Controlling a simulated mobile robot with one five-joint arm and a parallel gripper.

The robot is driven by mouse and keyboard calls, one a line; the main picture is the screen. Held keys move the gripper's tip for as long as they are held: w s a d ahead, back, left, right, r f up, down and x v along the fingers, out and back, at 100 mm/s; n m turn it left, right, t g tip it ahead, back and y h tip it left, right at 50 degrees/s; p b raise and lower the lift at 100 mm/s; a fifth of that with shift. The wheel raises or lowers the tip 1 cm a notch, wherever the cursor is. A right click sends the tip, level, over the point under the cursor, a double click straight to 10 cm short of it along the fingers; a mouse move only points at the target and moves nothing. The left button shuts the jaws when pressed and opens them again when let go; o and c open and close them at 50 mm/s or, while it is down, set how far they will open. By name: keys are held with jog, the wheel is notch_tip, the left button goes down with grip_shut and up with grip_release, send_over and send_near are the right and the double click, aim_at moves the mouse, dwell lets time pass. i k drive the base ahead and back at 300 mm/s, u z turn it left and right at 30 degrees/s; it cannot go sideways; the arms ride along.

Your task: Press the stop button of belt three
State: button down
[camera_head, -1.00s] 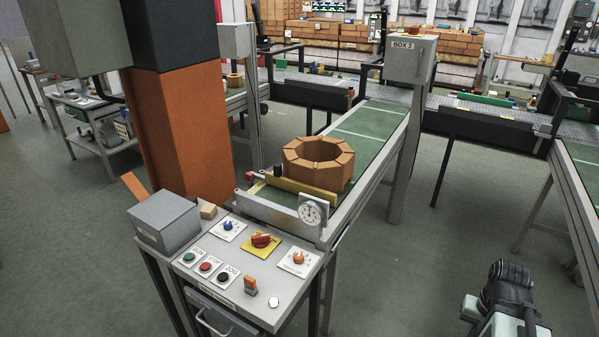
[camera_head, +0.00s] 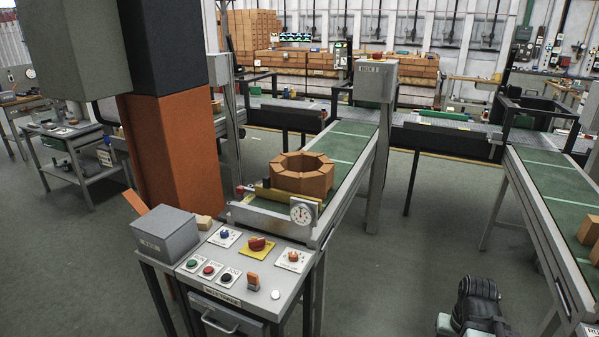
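A grey control panel (camera_head: 256,291) stands at the near end of a green belt (camera_head: 345,150). On its left part are a green button (camera_head: 192,264), a red button (camera_head: 209,270) and a black button (camera_head: 228,277) in a row. Small labels beside them are hard to read now; the red one's read STOP earlier. A label (camera_head: 222,296) on the front edge is too small to read surely. Part of my arm (camera_head: 476,303) shows at the bottom right, well apart from the panel. My gripper's fingers are not visible.
A brick ring (camera_head: 301,176) sits on the belt beyond a dial (camera_head: 302,213). An orange column (camera_head: 175,150) stands left. Floor between the belts is clear.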

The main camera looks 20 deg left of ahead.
aim_at(208, 270)
jog(key=u, duration=1.25)
jog(key=i, duration=1.5)
jog(key=z, duration=0.05)
